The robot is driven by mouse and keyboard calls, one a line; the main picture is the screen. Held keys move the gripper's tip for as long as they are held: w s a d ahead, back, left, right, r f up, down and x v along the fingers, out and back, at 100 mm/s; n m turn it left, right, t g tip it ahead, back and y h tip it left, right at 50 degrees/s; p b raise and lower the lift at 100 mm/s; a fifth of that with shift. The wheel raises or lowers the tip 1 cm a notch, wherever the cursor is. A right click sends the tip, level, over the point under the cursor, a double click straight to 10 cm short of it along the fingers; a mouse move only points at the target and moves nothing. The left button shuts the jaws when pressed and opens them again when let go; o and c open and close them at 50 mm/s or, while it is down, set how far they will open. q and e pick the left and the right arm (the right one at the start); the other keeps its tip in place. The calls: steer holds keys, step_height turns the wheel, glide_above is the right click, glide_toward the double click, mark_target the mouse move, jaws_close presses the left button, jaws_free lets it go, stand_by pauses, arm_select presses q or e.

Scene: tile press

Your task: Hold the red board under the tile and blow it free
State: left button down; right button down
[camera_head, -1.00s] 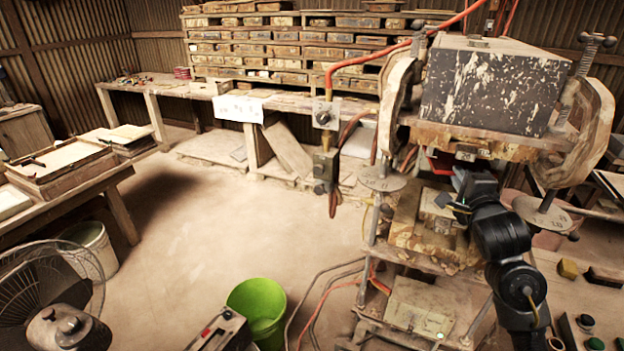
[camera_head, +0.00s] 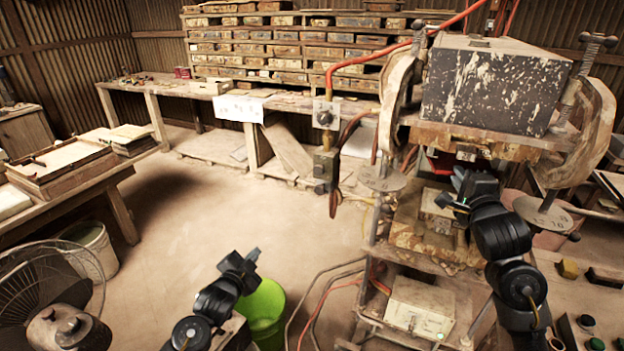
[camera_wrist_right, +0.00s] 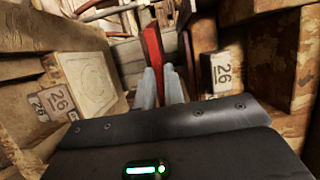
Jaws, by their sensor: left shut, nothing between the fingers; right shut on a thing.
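My right gripper (camera_head: 455,190) is inside the press, between the upper mould and the lower mould (camera_head: 436,232). It is shut on the red board (camera_wrist_right: 153,48), which stands out beyond the fingers in the right wrist view. Part of the red board also shows under the upper press plate in the head view (camera_head: 440,163). The upper mould (camera_wrist_right: 205,35) is marked 26 and is close beside the board. The lower mould has a pale square face (camera_wrist_right: 85,80). I cannot make out the tile. My left gripper (camera_head: 247,258) is shut and empty above the green bucket.
Boxes with knobs (camera_head: 325,115) hang on an orange hose left of the press. A green bucket (camera_head: 263,308) and a fan (camera_head: 45,285) stand in front. A button panel (camera_head: 585,320) is at the lower right. The floor in the middle is clear.

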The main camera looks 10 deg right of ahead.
mark_target(317, 172)
arm_select(q)
steer(key=s+d+r+m+h, duration=0.1)
steer(key=s+d+r+m, duration=0.1)
steer(key=r, duration=0.4)
steer(key=s+d+r+m+h, duration=0.2)
steer(key=d+r+m, duration=0.2)
steer(key=r, duration=0.3)
steer(key=s+d+r+m+t+h, duration=0.1)
steer(key=s+d+r+m, duration=0.1)
steer(key=r+m, duration=0.3)
steer(key=shift+s+d+r+h, duration=0.4)
steer(key=shift+s+r, duration=0.2)
steer(key=shift+r, duration=0.3)
steer(key=shift+d, duration=0.1)
steer(key=x, duration=1.2)
steer(key=shift+w+d+r, duration=0.15)
steer(key=shift+w+r, duration=0.05)
steer(key=shift+w, duration=0.05)
steer(key=shift+w+d, duration=0.4)
steer(key=shift+w, duration=0.1)
